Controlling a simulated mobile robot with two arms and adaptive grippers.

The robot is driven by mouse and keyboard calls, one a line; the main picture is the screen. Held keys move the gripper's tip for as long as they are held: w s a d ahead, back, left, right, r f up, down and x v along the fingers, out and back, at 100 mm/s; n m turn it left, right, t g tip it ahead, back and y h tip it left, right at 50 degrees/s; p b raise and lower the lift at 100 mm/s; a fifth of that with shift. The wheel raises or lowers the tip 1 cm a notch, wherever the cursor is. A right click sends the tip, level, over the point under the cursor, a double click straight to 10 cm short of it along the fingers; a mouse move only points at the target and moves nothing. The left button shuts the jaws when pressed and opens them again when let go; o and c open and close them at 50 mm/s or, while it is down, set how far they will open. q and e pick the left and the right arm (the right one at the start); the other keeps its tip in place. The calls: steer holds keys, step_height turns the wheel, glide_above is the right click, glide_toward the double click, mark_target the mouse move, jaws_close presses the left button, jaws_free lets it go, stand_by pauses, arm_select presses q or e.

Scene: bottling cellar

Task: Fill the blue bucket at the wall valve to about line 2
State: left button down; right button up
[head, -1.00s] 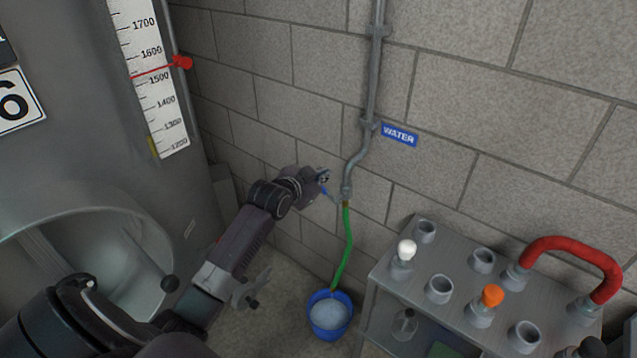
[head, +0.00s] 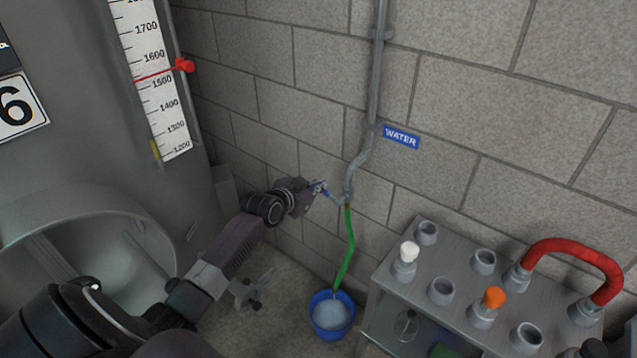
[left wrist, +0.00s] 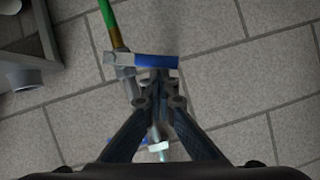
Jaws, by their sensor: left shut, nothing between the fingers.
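The blue bucket (head: 332,336) stands on the floor by the wall with pale water in it. Its level lines cannot be read. A green hose (head: 347,250) runs from the wall valve (head: 347,197) down to the bucket; whether water flows is unclear. The valve's blue lever (left wrist: 155,62) lies across the fingertips in the left wrist view, with the hose fitting to its left. My left gripper (head: 320,188) is shut with nothing between its fingers, its tips at or touching the lever; contact is not certain. My right gripper is out of view.
A blue WATER sign (head: 401,137) hangs right of the pipe (head: 377,75). A grey rack (head: 455,263) with sockets and a red curved hose (head: 575,250) stands at right. A steel tank (head: 75,130) with a scale fills the left.

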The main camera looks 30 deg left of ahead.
arm_select(q)
steer(key=s+a+r+p, duration=0.2)
steer(key=s+r, duration=0.4)
steer(key=s, duration=0.2)
steer(key=shift+s+n, duration=0.2)
steer(key=shift+n, duration=0.1)
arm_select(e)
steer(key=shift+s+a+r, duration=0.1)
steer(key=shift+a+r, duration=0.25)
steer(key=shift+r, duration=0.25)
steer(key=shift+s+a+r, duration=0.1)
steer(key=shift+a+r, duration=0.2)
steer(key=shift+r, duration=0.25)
arm_select(q)
steer(key=shift+a+f, duration=0.15)
